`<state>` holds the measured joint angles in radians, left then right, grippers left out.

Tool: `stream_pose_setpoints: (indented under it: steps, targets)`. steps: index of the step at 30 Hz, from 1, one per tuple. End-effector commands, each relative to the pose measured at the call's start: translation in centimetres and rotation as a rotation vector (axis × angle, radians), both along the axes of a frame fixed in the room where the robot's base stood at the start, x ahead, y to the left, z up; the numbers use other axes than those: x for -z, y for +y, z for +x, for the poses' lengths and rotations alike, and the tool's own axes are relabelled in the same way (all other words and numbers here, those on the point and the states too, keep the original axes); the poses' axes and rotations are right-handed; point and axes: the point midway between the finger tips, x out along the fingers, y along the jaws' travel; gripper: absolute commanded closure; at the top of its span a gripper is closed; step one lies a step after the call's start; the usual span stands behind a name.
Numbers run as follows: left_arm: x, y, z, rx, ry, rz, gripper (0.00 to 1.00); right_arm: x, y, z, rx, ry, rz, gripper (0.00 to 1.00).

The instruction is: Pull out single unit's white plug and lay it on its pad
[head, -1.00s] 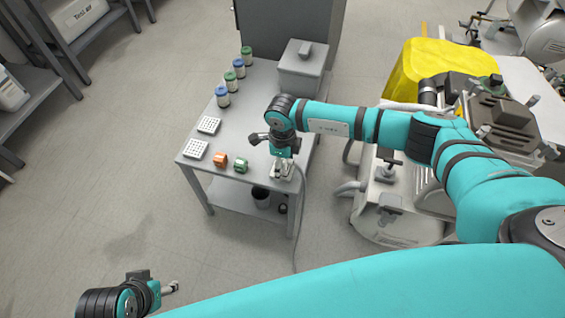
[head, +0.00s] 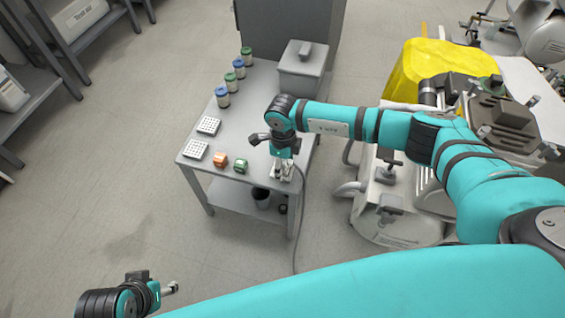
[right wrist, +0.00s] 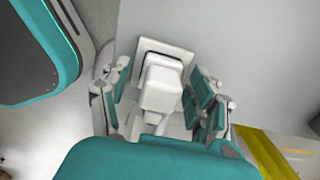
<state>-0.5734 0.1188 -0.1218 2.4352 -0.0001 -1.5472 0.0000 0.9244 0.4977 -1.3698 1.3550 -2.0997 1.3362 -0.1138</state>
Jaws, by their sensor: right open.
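A white plug (right wrist: 162,88) shows in the right wrist view, seated against a square white plate (right wrist: 150,45); I cannot tell whether that plate is a socket or a pad. My right gripper (right wrist: 160,110) is open, with one finger on each side of the plug and small gaps beside it. In the head view my right gripper (head: 282,172) points down at the near right corner of the grey table (head: 254,122) and largely hides the plug. My left gripper (head: 173,289) is far from the table, at the lower left; its jaw opening is too small to judge.
Two white perforated blocks (head: 208,126), an orange (head: 220,160) and a green piece (head: 240,166) and several capped jars (head: 222,97) stand on the table. A grey lidded box (head: 302,70) is at the back. A cable (head: 295,240) hangs to the floor. Compressor equipment (head: 395,205) stands right.

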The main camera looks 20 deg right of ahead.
Motion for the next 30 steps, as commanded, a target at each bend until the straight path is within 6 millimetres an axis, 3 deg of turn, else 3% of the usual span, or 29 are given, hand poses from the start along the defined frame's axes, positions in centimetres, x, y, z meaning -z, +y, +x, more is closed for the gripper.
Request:
stream_pose_setpoints:
  steps: [4,18,30]
  targets:
    - [-0.27,-0.02,0.07,0.0,-0.006,-0.001,0.6,-0.01,0.0,0.0,0.0,0.0,0.0,0.38]
    - [-0.08,-0.01,-0.02,0.0,-0.001,0.0,0.6,-0.01,0.0,0.01,0.0,0.0,0.0,1.0]
    - [0.38,0.0,0.0,0.0,0.006,0.001,0.6,-0.37,0.02,0.05,0.0,-0.001,0.0,1.0]
